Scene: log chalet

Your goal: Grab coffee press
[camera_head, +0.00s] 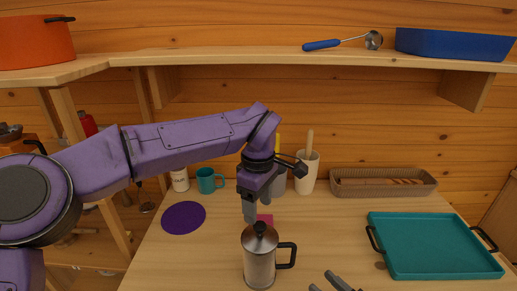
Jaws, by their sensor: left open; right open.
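The coffee press (258,265) stands upright on the table, with a silver body, a dark lid knob and a black handle on its right side. My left gripper (249,212) hangs from the purple arm, pointing down just above and behind the press's lid in the picture. It is open and empty; whether it touches the press I cannot tell. My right gripper (330,283) shows only its grey fingertips at the bottom edge, right of the press. It is open, with nothing seen between the tips.
A teal tray (440,245) with black handles lies at right. A woven basket (383,183), a white utensil holder (306,175) and a teal mug (208,181) stand at the back. A purple round mat (183,217) lies at left. A shelf (240,62) overhangs the table (200,262).

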